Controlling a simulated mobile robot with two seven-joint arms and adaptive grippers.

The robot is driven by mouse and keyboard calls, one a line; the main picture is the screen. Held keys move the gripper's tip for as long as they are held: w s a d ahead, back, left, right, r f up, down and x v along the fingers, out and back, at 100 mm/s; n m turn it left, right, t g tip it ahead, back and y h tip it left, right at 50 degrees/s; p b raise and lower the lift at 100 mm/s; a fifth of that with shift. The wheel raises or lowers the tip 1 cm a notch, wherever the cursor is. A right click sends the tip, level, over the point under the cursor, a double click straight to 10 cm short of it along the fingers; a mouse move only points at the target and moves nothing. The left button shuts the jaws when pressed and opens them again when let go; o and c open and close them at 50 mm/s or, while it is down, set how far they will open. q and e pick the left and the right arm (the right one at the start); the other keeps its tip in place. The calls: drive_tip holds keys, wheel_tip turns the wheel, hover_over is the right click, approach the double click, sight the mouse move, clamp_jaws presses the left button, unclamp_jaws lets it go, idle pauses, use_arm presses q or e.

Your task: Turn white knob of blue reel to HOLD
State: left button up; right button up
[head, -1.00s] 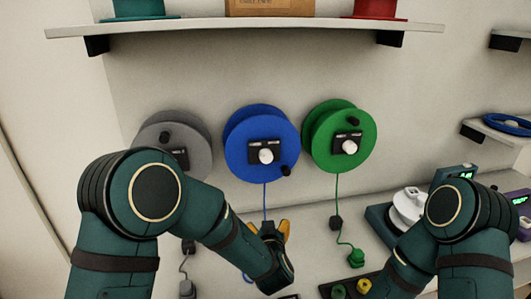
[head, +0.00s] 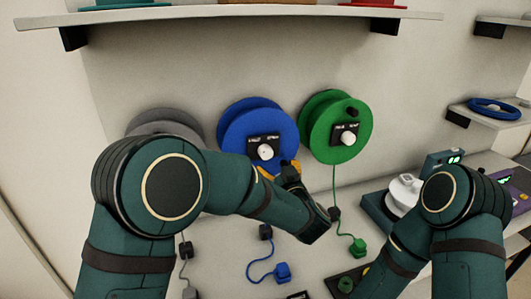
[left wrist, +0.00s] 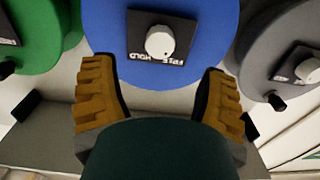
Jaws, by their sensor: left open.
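The blue reel (head: 235,138) is on the wall between a grey and a green reel. Its white knob (head: 265,152) sits on a black label plate (head: 256,141) and also shows in the left wrist view (left wrist: 160,42). There the plate is upside down, with HOLD readable left of the knob's foot. The knob's exact pointing is too small to tell. My left gripper (head: 279,170) is just below the knob, at the reel's lower edge. In the left wrist view its yellow fingers (left wrist: 160,85) are open and empty, apart from the knob. My right gripper is out of view.
The green reel (head: 357,140) is close to the right, the grey reel (head: 165,118) to the left. A blue plug (head: 282,272) and green plug (head: 358,247) hang below. A shelf (head: 230,17) runs above. Devices stand on the counter at right.

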sight(267, 155)
use_arm(q)
drive_tip(key=x, duration=0.9)
drive_tip(key=c, duration=1.2)
